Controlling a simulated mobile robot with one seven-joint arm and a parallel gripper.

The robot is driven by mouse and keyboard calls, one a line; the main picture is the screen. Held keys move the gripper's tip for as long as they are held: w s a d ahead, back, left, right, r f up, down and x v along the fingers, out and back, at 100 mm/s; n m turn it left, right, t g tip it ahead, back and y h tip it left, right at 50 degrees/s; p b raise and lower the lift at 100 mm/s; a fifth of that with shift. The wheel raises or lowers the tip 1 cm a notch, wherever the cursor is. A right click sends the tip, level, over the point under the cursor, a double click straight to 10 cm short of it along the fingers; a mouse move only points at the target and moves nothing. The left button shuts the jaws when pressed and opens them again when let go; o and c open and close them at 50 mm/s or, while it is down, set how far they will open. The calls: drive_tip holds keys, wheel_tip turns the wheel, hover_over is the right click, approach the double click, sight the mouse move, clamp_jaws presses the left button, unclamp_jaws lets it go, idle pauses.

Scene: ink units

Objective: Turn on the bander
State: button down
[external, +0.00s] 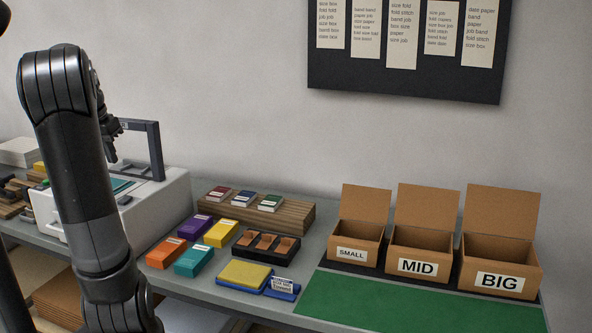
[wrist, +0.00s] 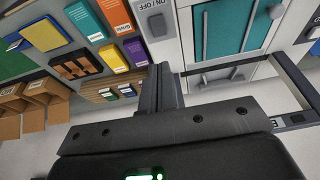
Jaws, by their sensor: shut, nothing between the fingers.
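The bander (external: 160,205) is a white machine with a dark upright arch (external: 155,150) and a teal sheet on top, at the left of the bench. My arm hides part of it. In the wrist view, the bander (wrist: 185,45) shows upside down with its teal panel (wrist: 230,28) and arch (wrist: 290,75). A dark switch (wrist: 157,25) sits beside an "ON/OFF" label (wrist: 150,4). My gripper (wrist: 160,70) is shut and empty, with its tips a little apart from the switch in the picture. In the external view, my gripper (external: 111,155) is above the machine, partly hidden by my arm.
Purple, yellow, orange and teal boxes (external: 194,261) lie right of the bander. Behind them is a wooden rack (external: 290,219) with small packs. A dark tray (external: 243,248), a yellow pad (external: 244,273) and open SMALL, MID and BIG boxes (external: 500,262) stand farther right. The green mat (external: 400,303) is clear.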

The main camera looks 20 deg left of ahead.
sight(128, 196)
drive_tip(key=x, duration=1.1)
drive_tip(key=shift+w+f, duration=0.1)
drive_tip(key=shift+f, duration=0.25)
drive_tip(key=shift+w+f+g, duration=0.15)
drive_tip(key=shift+f+g, duration=0.05)
drive_tip(key=shift+g, duration=0.1)
drive_tip(key=shift+s, duration=0.2)
drive_tip(key=shift+s+r, duration=0.15)
drive_tip(key=shift+s, duration=0.5)
drive_tip(key=v, duration=1.4)
drive_tip(key=shift+s, duration=0.4)
